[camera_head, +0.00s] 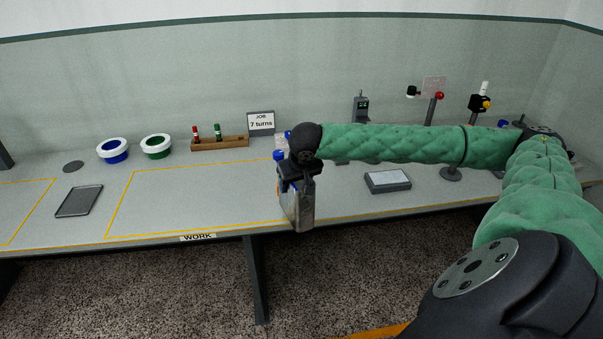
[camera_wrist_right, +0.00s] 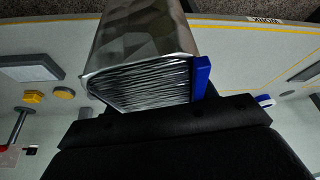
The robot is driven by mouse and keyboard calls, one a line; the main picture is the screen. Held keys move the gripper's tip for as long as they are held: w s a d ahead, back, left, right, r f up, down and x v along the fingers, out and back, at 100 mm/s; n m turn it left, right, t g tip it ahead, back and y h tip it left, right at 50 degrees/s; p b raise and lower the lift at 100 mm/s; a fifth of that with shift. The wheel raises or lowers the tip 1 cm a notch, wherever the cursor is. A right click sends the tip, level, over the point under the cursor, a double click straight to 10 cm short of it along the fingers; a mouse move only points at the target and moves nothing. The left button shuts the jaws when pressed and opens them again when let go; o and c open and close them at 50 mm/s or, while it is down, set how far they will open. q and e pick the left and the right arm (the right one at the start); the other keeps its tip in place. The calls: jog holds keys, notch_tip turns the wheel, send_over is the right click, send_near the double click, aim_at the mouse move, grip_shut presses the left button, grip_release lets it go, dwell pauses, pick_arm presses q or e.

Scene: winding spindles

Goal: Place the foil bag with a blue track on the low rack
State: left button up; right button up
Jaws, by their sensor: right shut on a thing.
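The silver foil bag (camera_head: 301,210) hangs from my right gripper (camera_head: 297,180), over the front edge of the bench. My right gripper is shut on its upper end. A blue strip, the track, shows along the bag's edge in the right wrist view (camera_wrist_right: 201,78). That view also shows the crinkled foil bag (camera_wrist_right: 145,40) projecting from the dark gripper (camera_wrist_right: 165,115). The fingertips are largely hidden. I cannot make out a low rack for certain in either view. My left gripper is not in view.
A bare yellow-outlined work area (camera_head: 180,205) lies left of the bag. A grey device (camera_head: 388,186) sits to the right.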

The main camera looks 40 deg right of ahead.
jog(key=s+a+f+n+y, duration=0.1)
jog(key=s+a+f+n, duration=0.2)
jog(key=a+f, duration=2)
jog(key=a, duration=0.3)
jog(key=shift+s+f, duration=0.2)
jog(key=shift+f, duration=0.1)
